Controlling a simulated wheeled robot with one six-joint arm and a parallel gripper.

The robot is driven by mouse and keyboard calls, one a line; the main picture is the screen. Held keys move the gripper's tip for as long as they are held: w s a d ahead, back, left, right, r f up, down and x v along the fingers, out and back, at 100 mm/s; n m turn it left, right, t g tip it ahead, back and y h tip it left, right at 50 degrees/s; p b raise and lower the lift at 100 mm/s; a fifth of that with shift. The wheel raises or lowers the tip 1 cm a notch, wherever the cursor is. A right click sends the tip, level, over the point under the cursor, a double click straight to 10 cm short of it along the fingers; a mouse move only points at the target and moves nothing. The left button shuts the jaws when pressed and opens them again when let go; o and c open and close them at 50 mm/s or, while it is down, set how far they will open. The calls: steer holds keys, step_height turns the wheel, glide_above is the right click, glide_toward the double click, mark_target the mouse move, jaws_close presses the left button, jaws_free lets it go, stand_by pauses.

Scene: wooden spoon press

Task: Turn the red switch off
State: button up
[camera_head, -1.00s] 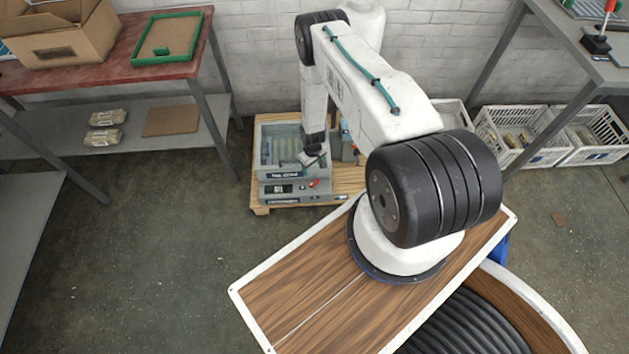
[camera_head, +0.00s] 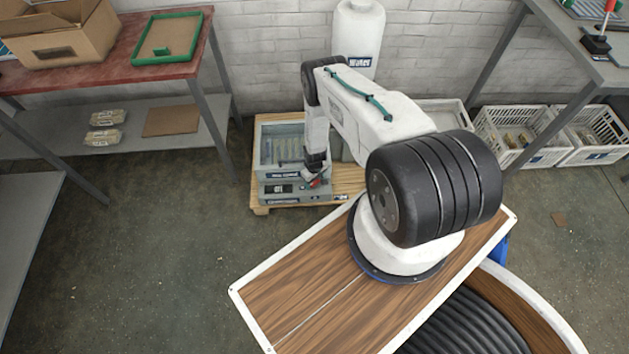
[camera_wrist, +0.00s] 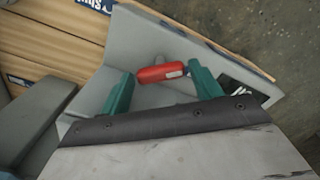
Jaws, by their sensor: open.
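The red switch (camera_wrist: 161,73) is a small red lever on the front of a grey machine (camera_wrist: 205,50). In the wrist view it lies between and just beyond the two green fingertips of my gripper (camera_wrist: 161,86), which is open. I cannot tell whether a finger touches it. In the head view, the switch (camera_head: 315,183) shows as a small red spot beside the black display on the machine's (camera_head: 284,188) front panel. My gripper (camera_head: 315,178) is right over it and partly hides it.
The machine stands on a wooden pallet (camera_head: 261,210) on the floor. A white water tank (camera_head: 358,35) stands behind. A red-topped table (camera_head: 110,60) is at left, white crates (camera_head: 515,135) at right. The floor to the left is clear.

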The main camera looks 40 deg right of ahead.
steer(key=c, duration=0.7)
steer(key=m, duration=0.3)
steer(key=shift+m, duration=2.2)
